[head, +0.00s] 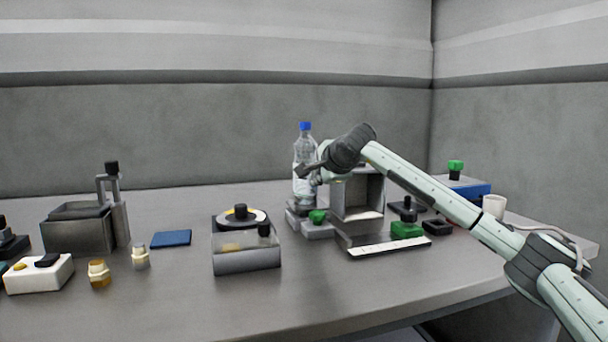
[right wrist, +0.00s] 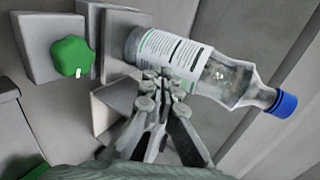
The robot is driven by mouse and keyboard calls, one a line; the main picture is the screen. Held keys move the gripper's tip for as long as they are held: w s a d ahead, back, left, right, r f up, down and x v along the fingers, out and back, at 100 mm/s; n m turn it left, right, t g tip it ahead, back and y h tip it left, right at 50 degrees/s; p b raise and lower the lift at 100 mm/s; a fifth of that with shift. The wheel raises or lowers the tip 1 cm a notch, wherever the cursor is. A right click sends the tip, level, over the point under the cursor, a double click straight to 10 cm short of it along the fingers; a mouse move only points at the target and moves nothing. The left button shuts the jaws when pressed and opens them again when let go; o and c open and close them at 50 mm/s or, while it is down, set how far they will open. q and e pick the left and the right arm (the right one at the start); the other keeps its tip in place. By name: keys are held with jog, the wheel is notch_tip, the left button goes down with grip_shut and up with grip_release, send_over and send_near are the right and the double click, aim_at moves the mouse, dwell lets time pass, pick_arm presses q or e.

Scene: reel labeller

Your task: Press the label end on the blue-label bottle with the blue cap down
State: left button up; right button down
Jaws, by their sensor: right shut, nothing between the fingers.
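A clear bottle with a blue cap (head: 305,127) stands upright toward the back of the table, on a grey block-like fixture (head: 318,230). In the right wrist view the bottle (right wrist: 232,78) lies across the picture. Its wrapped label (right wrist: 172,55) looks white with dark print and a green edge strip; no blue shows on it. My right gripper (head: 306,172) is shut and empty, with its fingertips (right wrist: 162,82) at the label's lower edge in the wrist view. They look to be touching or very near it; I cannot tell which. My left gripper is out of view.
A green knob (right wrist: 72,57) sits on the fixture beside the bottle. An open grey box-shaped housing (head: 359,195) stands right of the bottle, under my right arm. A reel device (head: 246,262) stands left of it. The table's front middle is clear.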

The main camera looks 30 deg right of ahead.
jog(key=shift+d, duration=0.5)
dwell(0.3)
jog(key=shift+s, duration=0.1)
jog(key=shift+s+a+b, duration=0.25)
jog(key=shift+s+b, duration=0.25)
jog(key=shift+s, duration=0.45)
jog(key=shift+s+a+b, duration=0.2)
jog(key=shift+s+b, duration=0.25)
jog(key=shift+s, duration=0.55)
jog(key=shift+s+a+b, duration=0.25)
jog(key=shift+s+b, duration=0.25)
jog(key=shift+s, duration=0.45)
